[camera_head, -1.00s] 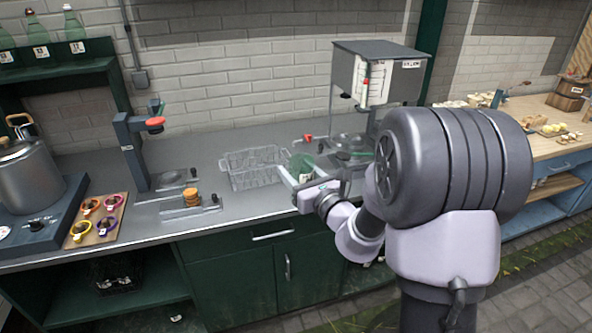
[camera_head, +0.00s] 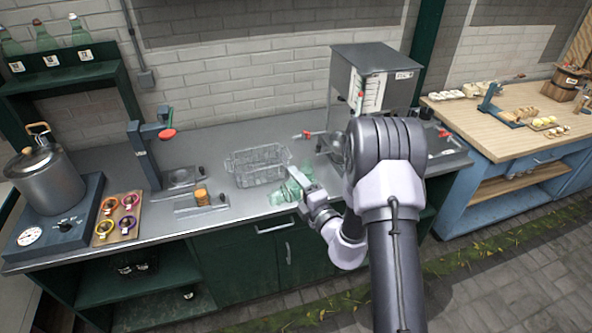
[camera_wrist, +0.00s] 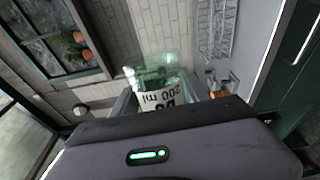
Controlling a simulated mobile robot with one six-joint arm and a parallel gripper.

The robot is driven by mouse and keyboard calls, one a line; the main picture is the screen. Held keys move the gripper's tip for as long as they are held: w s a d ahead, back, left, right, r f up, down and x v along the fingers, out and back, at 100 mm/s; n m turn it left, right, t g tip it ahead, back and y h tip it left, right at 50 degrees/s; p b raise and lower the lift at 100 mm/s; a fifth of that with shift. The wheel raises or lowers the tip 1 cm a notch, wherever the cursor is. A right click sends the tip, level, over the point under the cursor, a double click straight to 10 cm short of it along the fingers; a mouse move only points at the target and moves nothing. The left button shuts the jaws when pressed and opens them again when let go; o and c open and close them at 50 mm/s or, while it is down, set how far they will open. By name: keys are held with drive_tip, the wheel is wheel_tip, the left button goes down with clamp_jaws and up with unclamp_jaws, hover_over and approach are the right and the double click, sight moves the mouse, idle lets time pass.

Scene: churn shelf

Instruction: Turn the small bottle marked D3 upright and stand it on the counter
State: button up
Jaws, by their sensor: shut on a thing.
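A small green glass bottle (camera_head: 279,195) is at the front of the grey counter (camera_head: 235,218), partly covered by my gripper (camera_head: 297,184). In the wrist view the bottle (camera_wrist: 160,72) is between the two fingers, and my gripper (camera_wrist: 161,92) is shut on it. Its white label (camera_wrist: 161,98) reads 200 ml upside down, and the line with its mark is partly hidden. I cannot tell from the head view how far the bottle is tilted, or whether it touches the counter.
A wire basket (camera_head: 256,178) stands just behind the bottle. An orange stack (camera_head: 201,197) on a small metal stand is to the left. A steel dispenser tank (camera_head: 365,75) is behind my arm. Bare counter lies between the stand and basket. Several bottles stand on the upper left shelf.

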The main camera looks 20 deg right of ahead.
drive_tip(key=shift+r+m, duration=0.1)
drive_tip(key=shift+m, duration=0.3)
drive_tip(key=shift+r+m+p, duration=0.2)
drive_tip(key=shift+m+p, duration=0.5)
drive_tip(key=shift+p, duration=0.4)
drive_tip(key=shift+m+p, duration=1)
drive_tip(key=shift+m, duration=0.1)
drive_tip(key=shift+f+m+p, duration=0.25)
drive_tip(key=shift+m+p, duration=0.25)
drive_tip(key=shift+m, duration=0.6)
drive_tip(key=m+p, duration=0.3)
drive_tip(key=shift+r, duration=0.25)
drive_tip(key=m, duration=0.1)
drive_tip(key=m+p, duration=0.1)
drive_tip(key=m, duration=0.1)
drive_tip(key=shift+f, duration=0.25)
drive_tip(key=m+p, duration=0.1)
drive_tip(key=m, duration=0.2)
drive_tip(key=shift+r+p, duration=0.1)
drive_tip(key=shift+p, duration=0.2)
drive_tip(key=shift+m, duration=1.1)
drive_tip(key=shift+f+m, duration=0.2)
drive_tip(key=shift+m, duration=0.1)
drive_tip(key=shift+f, duration=0.15)
